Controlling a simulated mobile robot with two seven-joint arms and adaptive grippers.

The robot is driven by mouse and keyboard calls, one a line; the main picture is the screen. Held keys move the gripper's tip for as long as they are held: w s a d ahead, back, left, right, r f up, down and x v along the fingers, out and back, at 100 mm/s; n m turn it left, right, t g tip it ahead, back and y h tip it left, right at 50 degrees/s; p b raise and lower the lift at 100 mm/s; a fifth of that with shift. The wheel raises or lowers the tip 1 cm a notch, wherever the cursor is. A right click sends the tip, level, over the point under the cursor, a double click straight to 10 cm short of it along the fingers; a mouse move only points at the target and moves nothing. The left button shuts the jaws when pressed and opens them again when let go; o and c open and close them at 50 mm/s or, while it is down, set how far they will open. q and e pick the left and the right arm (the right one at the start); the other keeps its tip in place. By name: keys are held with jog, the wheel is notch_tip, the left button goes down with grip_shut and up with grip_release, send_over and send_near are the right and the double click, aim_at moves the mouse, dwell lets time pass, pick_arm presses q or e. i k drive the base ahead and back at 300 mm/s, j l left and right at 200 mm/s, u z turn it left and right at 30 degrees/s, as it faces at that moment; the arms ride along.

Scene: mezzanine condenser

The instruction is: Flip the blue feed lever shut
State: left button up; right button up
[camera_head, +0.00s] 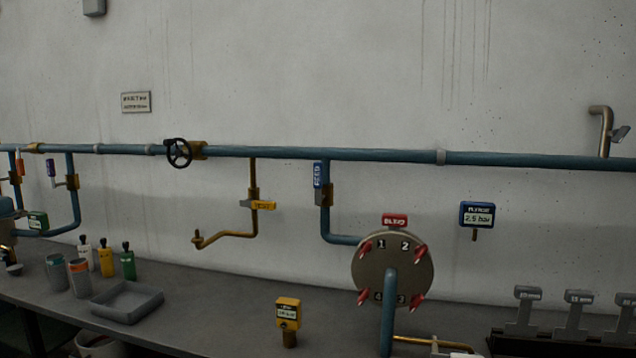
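The blue feed lever (321,174) is mounted on a blue branch pipe (326,222) that drops from the long horizontal pipe, right of the picture's middle. Its handle points straight up, in line with the vertical pipe, with pale lettering that looks like FEED. A brass-coloured valve body (326,195) shows beside its lower end. Below, the branch bends right to a round grey flange plate (392,262). Neither of my grippers is in view.
A yellow lever (264,205) is on a brass branch to the left. Red clamps (420,252) and a red tag (395,220) surround the flange. A blue gauge (477,214) hangs right. Bottles (106,258), a grey tray (127,302) and a yellow gauge (288,310) stand on the bench.

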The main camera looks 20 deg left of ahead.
aim_at(317, 166)
jog(key=i+j, duration=1)
jog(key=i+j+u, duration=0.05)
